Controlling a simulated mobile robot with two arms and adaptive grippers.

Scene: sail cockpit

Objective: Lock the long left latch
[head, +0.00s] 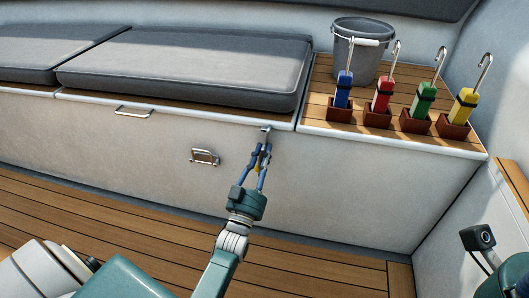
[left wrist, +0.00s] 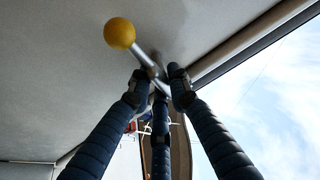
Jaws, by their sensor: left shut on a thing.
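The long latch (left wrist: 147,62) is a metal rod with a yellow ball knob (left wrist: 120,33) in the left wrist view. In the head view its metal upper end (head: 266,128) shows at the locker front, just under the lid edge, and a bit of yellow shows between my fingers. My left gripper (head: 262,151) reaches up to it from below. Its blue fingers (left wrist: 157,84) are shut on the rod, with the knob sticking out past them to the upper left. The fingers hide part of the rod. My right gripper is not in view.
The locker lid has a metal handle (head: 133,112) and carries a grey cushion (head: 190,60). A recessed metal fitting (head: 205,157) is left of my gripper. A grey bucket (head: 352,45) and several coloured hook-topped handles in holders stand on the wooden top at right.

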